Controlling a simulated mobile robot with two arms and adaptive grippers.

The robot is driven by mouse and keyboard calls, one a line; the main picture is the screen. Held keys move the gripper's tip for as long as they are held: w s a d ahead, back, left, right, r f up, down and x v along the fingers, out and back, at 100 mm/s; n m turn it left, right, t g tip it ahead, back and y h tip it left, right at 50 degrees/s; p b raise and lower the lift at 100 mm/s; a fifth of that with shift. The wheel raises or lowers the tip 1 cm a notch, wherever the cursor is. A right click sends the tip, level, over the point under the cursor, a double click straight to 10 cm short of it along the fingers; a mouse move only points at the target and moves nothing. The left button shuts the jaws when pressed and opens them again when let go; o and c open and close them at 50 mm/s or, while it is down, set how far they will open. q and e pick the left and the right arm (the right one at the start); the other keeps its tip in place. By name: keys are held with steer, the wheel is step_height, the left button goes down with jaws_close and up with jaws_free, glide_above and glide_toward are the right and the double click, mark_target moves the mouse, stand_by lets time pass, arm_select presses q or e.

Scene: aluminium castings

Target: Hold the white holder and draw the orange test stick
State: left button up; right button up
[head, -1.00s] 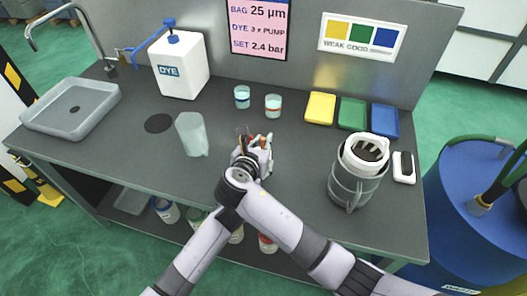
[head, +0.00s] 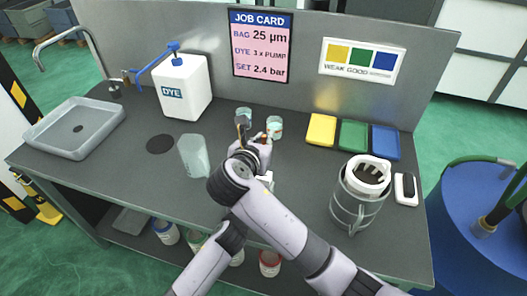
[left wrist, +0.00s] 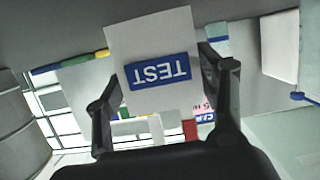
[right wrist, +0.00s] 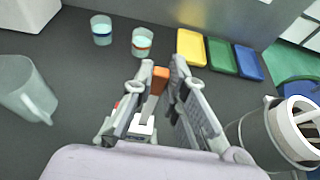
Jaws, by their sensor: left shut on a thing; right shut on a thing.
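The white holder (left wrist: 150,45), with a blue TEST label, sits between the fingers of my left gripper (left wrist: 165,95), which is shut on it. In the right wrist view, the holder (right wrist: 143,124) shows low between the fingers. The orange end of the test stick (right wrist: 159,80) is between the fingers of my right gripper (right wrist: 165,75), shut on it. A paler stem runs from it towards the holder; I cannot tell whether its lower end is inside. In the head view, my right gripper (head: 248,135) is above the bench, and my right arm largely hides the left gripper and holder.
Two small cups, blue-banded (head: 243,117) and orange-banded (head: 274,127), stand just behind. A translucent beaker (head: 194,156) is to the left. A metal jug (head: 347,208) with a white insert stands right, near yellow (head: 321,130), green and blue trays.

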steer(key=shift+r, duration=0.3)
arm_select(q)
steer(key=o, duration=1.2)
steer(key=shift+o, duration=0.2)
